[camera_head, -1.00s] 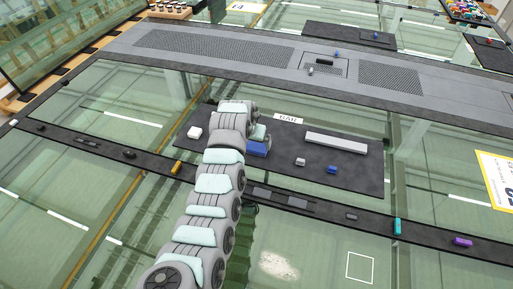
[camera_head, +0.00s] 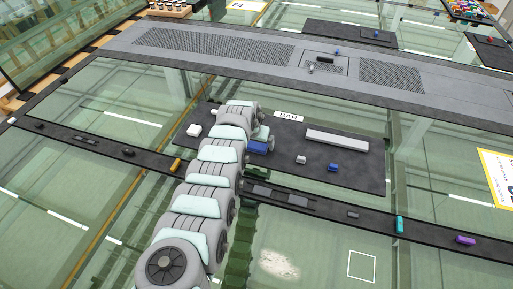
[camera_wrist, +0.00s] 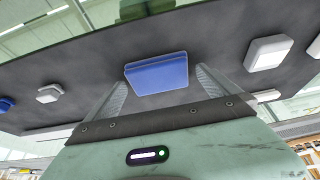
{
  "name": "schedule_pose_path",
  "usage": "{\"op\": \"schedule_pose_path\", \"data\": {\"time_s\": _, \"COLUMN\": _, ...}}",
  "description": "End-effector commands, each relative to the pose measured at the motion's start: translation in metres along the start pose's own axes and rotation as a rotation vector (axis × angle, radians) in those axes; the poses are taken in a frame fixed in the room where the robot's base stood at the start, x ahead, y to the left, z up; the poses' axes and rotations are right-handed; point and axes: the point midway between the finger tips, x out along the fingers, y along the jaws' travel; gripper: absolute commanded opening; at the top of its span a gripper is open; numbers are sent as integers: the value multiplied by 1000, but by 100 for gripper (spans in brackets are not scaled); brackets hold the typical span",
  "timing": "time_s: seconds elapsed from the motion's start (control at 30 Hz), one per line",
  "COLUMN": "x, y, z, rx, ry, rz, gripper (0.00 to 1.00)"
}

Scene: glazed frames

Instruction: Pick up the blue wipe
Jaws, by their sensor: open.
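The blue wipe (camera_head: 257,147) looks like a flat blue block on the dark mat (camera_head: 350,181), just right of the end of my arm. In the wrist view the blue wipe (camera_wrist: 157,74) lies ahead, between the two pale fingers of my gripper (camera_wrist: 162,80). The fingers are spread, one to each side of it, with nothing held. I cannot tell whether they are level with the wipe or still short of it. In the head view my arm hides most of the gripper.
A white block (camera_head: 194,130) lies left on the mat. A small white piece (camera_head: 300,160), a smaller blue piece (camera_head: 333,167) and a long grey bar (camera_head: 337,141) lie right. A dark rail (camera_head: 375,219) with small coloured items runs in front.

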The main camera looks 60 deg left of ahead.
Motion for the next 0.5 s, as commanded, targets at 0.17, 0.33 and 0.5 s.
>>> {"op": "schedule_pose_path", "data": {"time_s": 0.17, "x": 2, "y": -1, "z": 0, "rx": -1, "ry": -1, "rz": 0, "gripper": 100}}
{"op": "schedule_pose_path", "data": {"time_s": 0.33, "x": 2, "y": 0, "z": 0, "rx": -1, "ry": -1, "rz": 0, "gripper": 98}}
{"op": "schedule_pose_path", "data": {"time_s": 0.5, "x": 2, "y": 0, "z": 1, "rx": -1, "ry": -2, "rz": 0, "gripper": 84}}
